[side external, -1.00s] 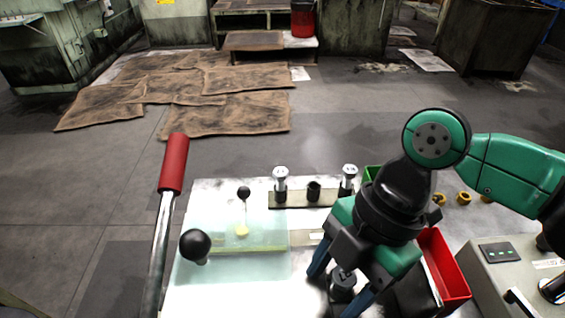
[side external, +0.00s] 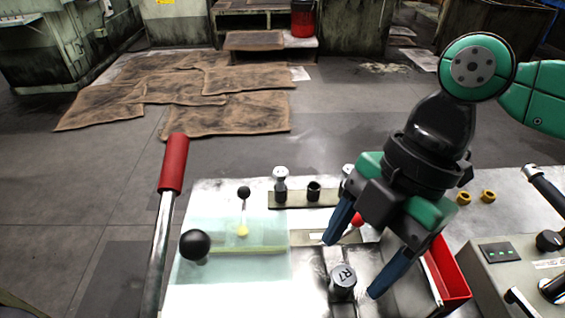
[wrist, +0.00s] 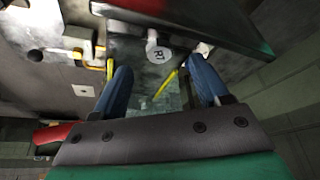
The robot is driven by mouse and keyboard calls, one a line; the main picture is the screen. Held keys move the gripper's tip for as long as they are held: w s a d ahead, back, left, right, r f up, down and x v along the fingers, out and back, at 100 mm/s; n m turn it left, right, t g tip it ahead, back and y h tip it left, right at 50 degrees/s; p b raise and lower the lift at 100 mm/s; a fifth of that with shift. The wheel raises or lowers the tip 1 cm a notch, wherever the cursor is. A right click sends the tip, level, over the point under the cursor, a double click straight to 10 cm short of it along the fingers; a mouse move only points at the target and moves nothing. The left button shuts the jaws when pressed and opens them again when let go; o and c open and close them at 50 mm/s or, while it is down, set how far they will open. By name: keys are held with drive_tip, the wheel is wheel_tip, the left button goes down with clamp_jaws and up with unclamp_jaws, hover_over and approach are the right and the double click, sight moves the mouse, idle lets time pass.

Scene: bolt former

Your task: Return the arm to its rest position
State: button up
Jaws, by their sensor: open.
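My gripper (side external: 350,266) is open, with its two blue fingers spread wide and nothing between them. In the side external view it hangs tilted above the right part of the white work table (side external: 205,298). A silver-topped cylinder marked R1 (side external: 343,280) stands on the table below the fingers, apart from them as far as I can tell. In the wrist view the gripper (wrist: 160,78) points towards that same marked cylinder (wrist: 158,52), which shows beyond and between the fingertips.
A red-handled lever (side external: 174,165) rises at the table's left. Black ball knobs (side external: 195,244) stand near a clear guard. A red bin (side external: 448,272) and a control box (side external: 500,255) are at right.

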drive_tip(key=shift+d+r, duration=0.15)
drive_tip(key=shift+r, duration=0.25)
drive_tip(key=w+d+r+m+t+y, duration=0.25)
drive_tip(key=w+d+r+m, duration=0.3)
drive_tip(key=d+m, duration=0.35)
drive_tip(key=d+f+m+t+h, duration=0.3)
drive_tip(key=d+m, duration=0.4)
drive_tip(key=d, duration=0.1)
drive_tip(key=d+f+m+t+h, duration=0.3)
drive_tip(key=d+f+m+t, duration=0.1)
drive_tip(key=d+m, duration=0.4)
drive_tip(key=shift+d+f, duration=0.2)
drive_tip(key=shift+d, duration=0.2)
drive_tip(key=shift+h, duration=0.25)
